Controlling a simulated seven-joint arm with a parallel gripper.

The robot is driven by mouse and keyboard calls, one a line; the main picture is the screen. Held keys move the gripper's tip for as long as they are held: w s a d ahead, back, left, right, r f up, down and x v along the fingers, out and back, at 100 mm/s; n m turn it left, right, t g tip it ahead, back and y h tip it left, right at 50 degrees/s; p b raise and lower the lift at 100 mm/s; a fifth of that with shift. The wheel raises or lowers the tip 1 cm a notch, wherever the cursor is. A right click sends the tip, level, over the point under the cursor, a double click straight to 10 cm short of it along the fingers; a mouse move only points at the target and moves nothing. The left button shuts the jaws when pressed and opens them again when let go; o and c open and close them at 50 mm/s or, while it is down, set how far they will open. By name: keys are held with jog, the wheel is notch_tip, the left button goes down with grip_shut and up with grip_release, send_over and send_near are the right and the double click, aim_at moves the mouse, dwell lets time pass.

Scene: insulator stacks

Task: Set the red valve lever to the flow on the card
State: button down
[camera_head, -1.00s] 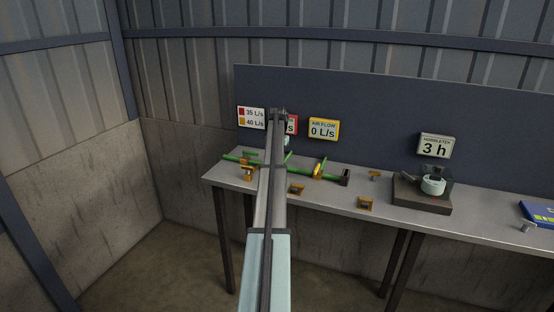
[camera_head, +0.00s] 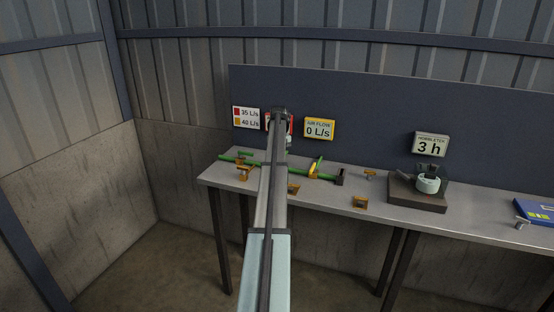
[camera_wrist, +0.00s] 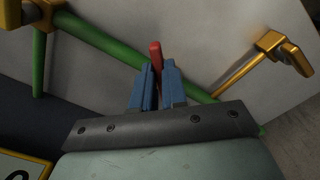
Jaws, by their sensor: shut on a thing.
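The red valve lever (camera_wrist: 155,52) shows in the wrist view between the two blue fingers of my gripper (camera_wrist: 157,72), which is shut on it. The lever stands at a green pipe (camera_wrist: 105,48); its base is hidden by the fingers. In the head view my arm hides the lever and fingers. The white card (camera_head: 246,117) reads 35 L/s beside a red square and 40 L/s beside a yellow square. A red-framed display (camera_head: 268,122) is mostly hidden behind my arm, its reading unreadable. The yellow air flow display (camera_head: 319,128) reads 0 L/s.
A dark block with a pale pot (camera_head: 428,184), a 3 h sign (camera_head: 431,145) and a blue box (camera_head: 538,211) are farther right.

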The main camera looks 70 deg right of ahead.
jog(key=shift+s+d+n, duration=0.25)
jog(key=shift+n, duration=0.65)
jog(key=c, duration=1.2)
grip_release()
jog(key=shift+o, duration=0.2)
notch_tip(320, 180, up, 14)
